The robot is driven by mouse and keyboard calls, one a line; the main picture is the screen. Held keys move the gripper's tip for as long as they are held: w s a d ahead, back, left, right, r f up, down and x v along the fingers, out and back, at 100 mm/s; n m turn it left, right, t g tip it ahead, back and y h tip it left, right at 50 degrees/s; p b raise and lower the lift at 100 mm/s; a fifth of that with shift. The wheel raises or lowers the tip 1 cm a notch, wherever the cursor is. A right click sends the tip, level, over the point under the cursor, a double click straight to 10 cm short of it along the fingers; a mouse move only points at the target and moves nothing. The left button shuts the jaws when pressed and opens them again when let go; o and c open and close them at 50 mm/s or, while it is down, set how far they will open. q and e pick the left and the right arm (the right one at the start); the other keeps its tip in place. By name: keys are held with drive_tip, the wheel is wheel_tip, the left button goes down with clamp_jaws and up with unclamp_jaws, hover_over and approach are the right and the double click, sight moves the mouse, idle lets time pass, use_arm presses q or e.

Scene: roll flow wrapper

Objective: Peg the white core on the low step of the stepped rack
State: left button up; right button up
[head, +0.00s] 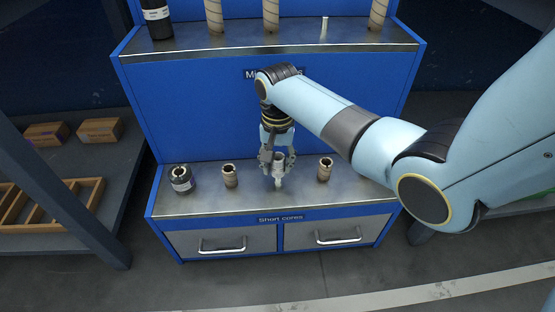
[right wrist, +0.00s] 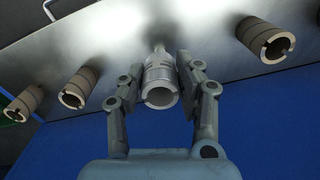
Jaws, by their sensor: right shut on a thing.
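The stepped rack (head: 185,105) is blue with metal step tops. Its low step (head: 205,205) is labelled "Short cores". My right gripper (head: 277,162) is shut on the white core (head: 279,168), a short pale tube held upright over the middle of the low step. In the right wrist view, the white core (right wrist: 160,84) sits between the two fingers (right wrist: 160,85), its open end facing the camera. A narrow pale peg (head: 278,185) shows directly under it. I cannot tell whether the core's lower end is above the peg or around its tip. My left gripper is not in view.
The upper step holds taller cores (head: 214,16) and a bare peg (head: 324,27). A shelf with wooden trays (head: 30,200) stands left.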

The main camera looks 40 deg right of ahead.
drive_tip(key=shift+f, duration=0.35)
idle(0.3)
drive_tip(key=shift+f+b, duration=0.4)
drive_tip(key=shift+f, duration=0.55)
idle(0.3)
drive_tip(key=shift+f, duration=0.1)
drive_tip(key=o, duration=1.5)
